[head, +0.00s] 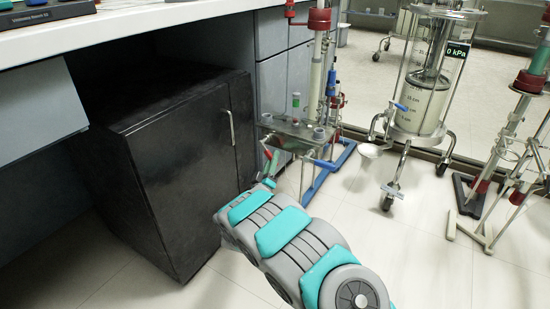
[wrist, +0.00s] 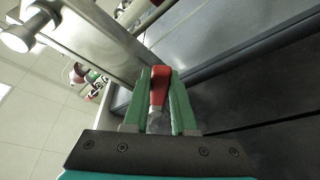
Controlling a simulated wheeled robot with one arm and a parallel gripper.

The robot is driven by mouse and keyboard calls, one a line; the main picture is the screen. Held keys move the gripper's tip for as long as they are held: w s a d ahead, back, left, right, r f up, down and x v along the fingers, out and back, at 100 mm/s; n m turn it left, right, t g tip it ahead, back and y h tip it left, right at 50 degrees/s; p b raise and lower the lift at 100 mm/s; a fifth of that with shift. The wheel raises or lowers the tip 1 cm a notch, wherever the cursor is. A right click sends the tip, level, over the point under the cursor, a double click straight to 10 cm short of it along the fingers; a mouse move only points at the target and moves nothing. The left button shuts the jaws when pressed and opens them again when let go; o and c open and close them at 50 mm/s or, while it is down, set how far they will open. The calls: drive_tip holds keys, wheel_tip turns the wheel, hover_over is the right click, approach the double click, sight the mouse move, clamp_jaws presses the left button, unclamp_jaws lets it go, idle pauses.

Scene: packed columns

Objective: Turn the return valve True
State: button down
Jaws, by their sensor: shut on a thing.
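My gripper (wrist: 160,98) has its two green fingers shut on a red valve handle (wrist: 160,80) in the wrist view. The handle lies between the fingers, its red end toward their tips and its metal part nearer the palm. I take it to be the return valve's handle. In the head view my gripper (head: 269,171) is small, at the near left edge of a metal stand (head: 290,129) that carries a tall column (head: 316,75).
A black cabinet (head: 165,165) stands close left of my gripper, under a white bench (head: 130,22). A wheeled clear tank (head: 430,90) with a 0 kPa display stands right. The front floor is clear.

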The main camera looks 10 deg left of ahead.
drive_tip(key=shift+w+a+f+m+h+p, duration=0.3)
drive_tip(key=shift+a+m+h, duration=0.6)
drive_tip(key=shift+m, duration=1.15)
drive_tip(key=shift+w+a+f+m+h+p, duration=0.3)
drive_tip(key=shift+a+m+h, duration=0.3)
drive_tip(key=shift+m+h, duration=1.1)
drive_tip(key=shift+w+a+f+m+h+p, duration=0.3)
drive_tip(key=shift+a+m+h, duration=0.4)
drive_tip(key=shift+m, duration=1.75)
drive_tip(key=shift+s+a, duration=0.1)
drive_tip(key=c, duration=0.7)
unclamp_jaws()
drive_tip(key=shift+s, duration=0.1)
drive_tip(key=v, duration=0.7)
drive_tip(key=shift+s+f, duration=0.15)
drive_tip(key=shift+s, duration=0.15)
drive_tip(key=shift+s+a, duration=0.1)
